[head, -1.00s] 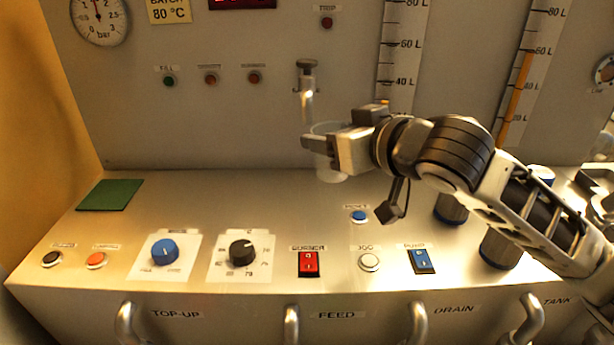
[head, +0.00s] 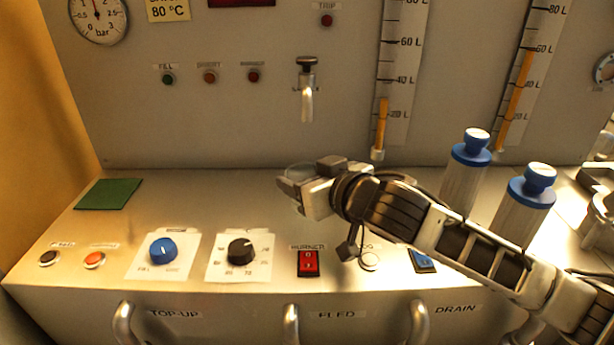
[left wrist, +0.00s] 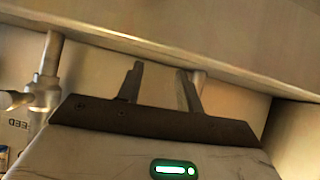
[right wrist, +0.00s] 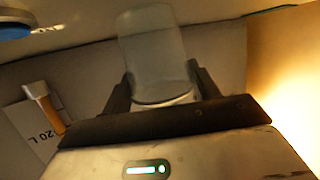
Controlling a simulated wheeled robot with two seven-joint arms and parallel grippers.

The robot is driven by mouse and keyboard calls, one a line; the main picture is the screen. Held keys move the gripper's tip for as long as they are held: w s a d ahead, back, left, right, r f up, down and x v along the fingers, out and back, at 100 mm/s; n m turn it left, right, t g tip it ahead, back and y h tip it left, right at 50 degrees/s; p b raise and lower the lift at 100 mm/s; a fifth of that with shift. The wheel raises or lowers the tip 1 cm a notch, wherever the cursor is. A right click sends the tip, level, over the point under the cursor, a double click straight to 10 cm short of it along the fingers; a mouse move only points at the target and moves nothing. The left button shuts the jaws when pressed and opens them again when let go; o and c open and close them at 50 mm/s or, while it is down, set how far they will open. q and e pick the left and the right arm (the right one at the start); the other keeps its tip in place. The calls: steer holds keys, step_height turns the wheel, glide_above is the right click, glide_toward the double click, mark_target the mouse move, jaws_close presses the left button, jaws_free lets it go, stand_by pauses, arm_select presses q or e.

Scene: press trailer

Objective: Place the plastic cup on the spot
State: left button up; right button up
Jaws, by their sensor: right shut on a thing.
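The translucent plastic cup (right wrist: 153,45) is between the fingers of my right gripper (right wrist: 160,82) in the right wrist view. In the head view my right gripper (head: 294,190) holds it above the console top, in front of and below the tap; only part of the cup (head: 302,170) shows behind the fingers. A dark green square (head: 108,194), the only spot-like patch in view, lies bare on the console's left end, well left of the cup. My left gripper (left wrist: 160,84) is open and empty in the left wrist view, outside the head view.
A tap (head: 307,92) sticks out from the back panel. A blue knob (head: 163,251), a black knob (head: 241,251) and a red burner switch (head: 308,263) line the console front. Two blue-capped cylinders (head: 469,165) stand at right. The top between square and cup is clear.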

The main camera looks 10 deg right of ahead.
steer(key=o, duration=1)
steer(key=shift+f, duration=0.1)
steer(key=shift+o, duration=0.2)
steer(key=shift+r, duration=0.25)
steer(key=shift+s+d, duration=0.15)
steer(key=shift+s, duration=0.2)
steer(key=v, duration=0.7)
steer(key=shift+s+d, duration=0.1)
steer(key=shift+s, duration=0.05)
arm_select(q)
steer(key=p, duration=0.1)
steer(key=r+p, duration=0.1)
steer(key=p, duration=0.1)
steer(key=shift+s+a, duration=0.25)
arm_select(e)
steer(key=v, duration=0.4)
